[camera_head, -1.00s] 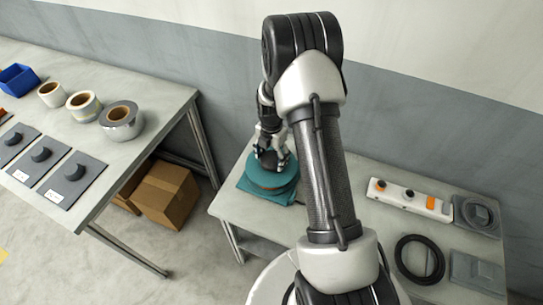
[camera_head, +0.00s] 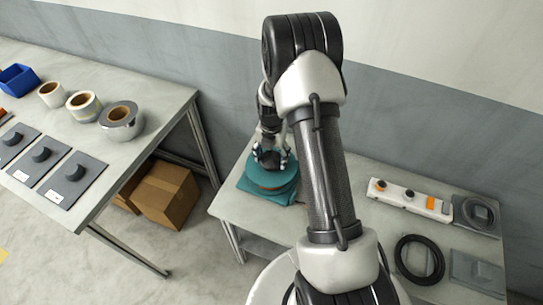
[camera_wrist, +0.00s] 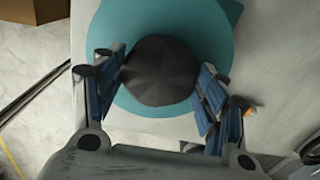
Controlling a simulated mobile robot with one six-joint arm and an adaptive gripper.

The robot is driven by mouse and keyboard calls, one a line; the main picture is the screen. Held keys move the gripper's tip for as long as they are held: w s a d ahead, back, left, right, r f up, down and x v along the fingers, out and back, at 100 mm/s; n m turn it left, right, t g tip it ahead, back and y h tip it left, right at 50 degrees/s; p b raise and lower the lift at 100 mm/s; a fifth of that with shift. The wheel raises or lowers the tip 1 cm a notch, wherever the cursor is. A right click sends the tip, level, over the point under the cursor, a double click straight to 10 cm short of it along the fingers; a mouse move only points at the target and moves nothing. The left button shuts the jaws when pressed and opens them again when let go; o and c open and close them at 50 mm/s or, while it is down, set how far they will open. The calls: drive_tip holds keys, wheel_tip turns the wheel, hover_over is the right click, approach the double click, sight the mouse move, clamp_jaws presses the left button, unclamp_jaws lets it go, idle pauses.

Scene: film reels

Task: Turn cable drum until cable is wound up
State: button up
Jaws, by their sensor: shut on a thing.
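The cable drum (camera_head: 268,182) is a teal round drum on a teal base, standing on the right-hand table. A thin orange-brown line of cable shows around its side in the head view. In the wrist view its teal top disc (camera_wrist: 215,30) surrounds a dark round knob (camera_wrist: 162,72). My gripper (camera_head: 270,160) is above the drum, with its fingers on either side of the knob. The wrist view shows my gripper (camera_wrist: 162,85) closed on the knob with both blue-padded fingers. The cable's free end cannot be made out.
On the right table (camera_head: 236,204), a power strip (camera_head: 410,199), a black cable coil (camera_head: 419,259) and grey plates lie to the right. The left table holds tape rolls (camera_head: 121,120), grey knob plates (camera_head: 72,180) and a blue bin (camera_head: 18,79). A cardboard box (camera_head: 166,193) is on the floor between.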

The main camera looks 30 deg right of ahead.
drive_tip(key=o, duration=1.5)
drive_tip(key=shift+r, duration=0.1)
wheel_tip(320, 180, up, 12)
